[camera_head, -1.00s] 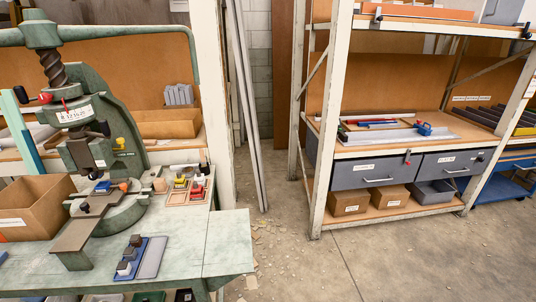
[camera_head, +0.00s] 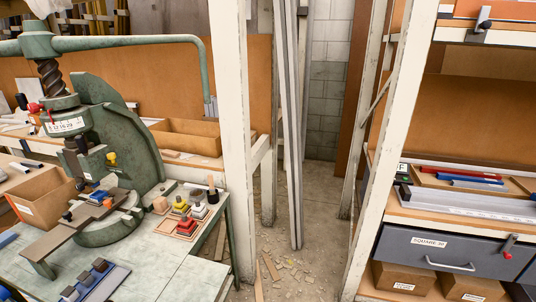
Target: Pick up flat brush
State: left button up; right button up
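I cannot clearly make out a flat brush. A small dark upright item with a pale top (camera_head: 212,191) stands at the back right of the green press table (camera_head: 150,278); it is too small to tell what it is. The green fly press (camera_head: 125,135) stands on the table, with a long bar across its top. Neither of my grippers is in view.
Red, yellow and white-topped small blocks (camera_head: 187,217) stand beside the press. A blue tray with dark blocks (camera_head: 95,280) is at the table front. A cardboard box (camera_head: 40,196) is at left. A shelf rack with a grey drawer (camera_head: 445,254) stands right, across a littered floor gap.

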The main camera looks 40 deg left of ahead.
aim_at(212, 189)
jog(key=i+u, duration=0.3)
jog(key=u, duration=0.2)
jog(key=i+u, duration=0.25)
jog(key=u, duration=0.25)
jog(key=i+l+u, duration=0.25)
jog(key=u, duration=0.25)
jog(key=i+l+u, duration=0.2)
jog(key=u, duration=0.3)
jog(key=i+l+u, duration=0.15)
jog(key=l+u, duration=0.35)
jog(key=j, duration=0.1)
